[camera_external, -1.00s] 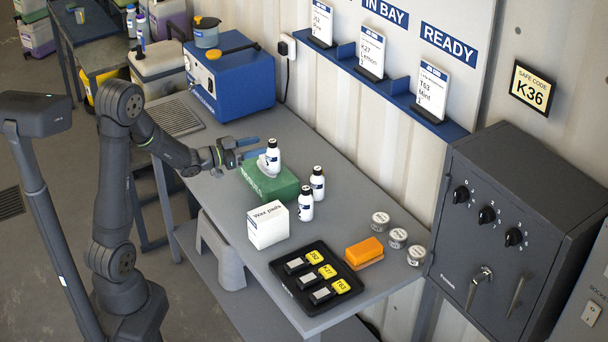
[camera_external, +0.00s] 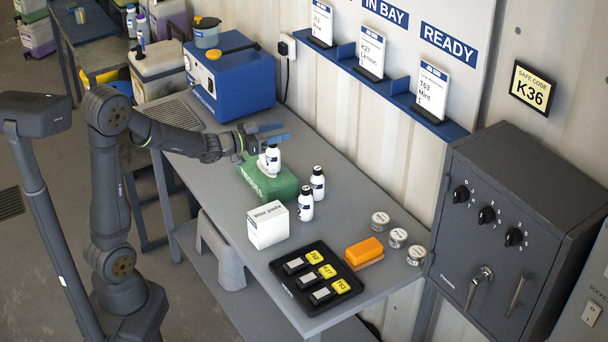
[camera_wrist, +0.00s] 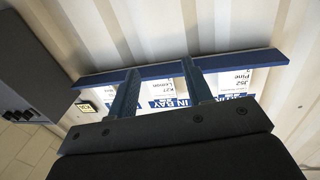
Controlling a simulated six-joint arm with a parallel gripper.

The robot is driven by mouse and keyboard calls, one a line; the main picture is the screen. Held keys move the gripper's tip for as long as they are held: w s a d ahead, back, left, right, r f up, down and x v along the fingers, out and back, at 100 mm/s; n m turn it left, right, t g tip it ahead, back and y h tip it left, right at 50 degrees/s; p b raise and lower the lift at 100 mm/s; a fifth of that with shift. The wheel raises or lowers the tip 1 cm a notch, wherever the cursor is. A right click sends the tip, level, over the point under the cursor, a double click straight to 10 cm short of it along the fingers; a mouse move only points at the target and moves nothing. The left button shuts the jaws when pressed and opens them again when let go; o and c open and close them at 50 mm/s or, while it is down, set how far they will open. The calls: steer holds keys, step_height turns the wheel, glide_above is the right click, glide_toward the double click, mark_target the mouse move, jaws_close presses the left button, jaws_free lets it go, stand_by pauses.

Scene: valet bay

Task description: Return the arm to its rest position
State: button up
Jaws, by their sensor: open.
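My gripper (camera_external: 274,135) is at the end of the outstretched arm over the table. The white bottle (camera_external: 269,161) stands upright at the green box (camera_external: 277,188). In the wrist view my gripper (camera_wrist: 160,78) shows two blue fingers spread apart with nothing held between them. They point toward the wall.
Two more white bottles (camera_external: 306,207), a white box (camera_external: 268,228), a black tray (camera_external: 290,302) with yellow-tagged keys and an orange block (camera_external: 364,250) lie on the table. A blue machine (camera_external: 232,82) stands behind the arm. The wall shelf (camera_external: 398,87) holds cards.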

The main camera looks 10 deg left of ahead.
steer(key=s+d+r, duration=0.3)
steer(key=s, duration=0.2)
steer(key=s+a+f+m+g+h, duration=0.1)
steer(key=s+a+f, duration=0.1)
steer(key=a+f, duration=0.4)
steer(key=s+a+f+m+g, duration=0.1)
steer(key=s+a+f+g, duration=0.1)
steer(key=a+f, duration=0.4)
steer(key=shift+s+a+f+h, duration=0.4)
steer(key=shift+s+a, duration=0.4)
steer(key=shift+a, duration=0.35)
steer(key=shift+o, duration=0.4)
steer(key=shift+r+m+g, duration=0.1)
steer(key=shift+m+g, duration=0.2)
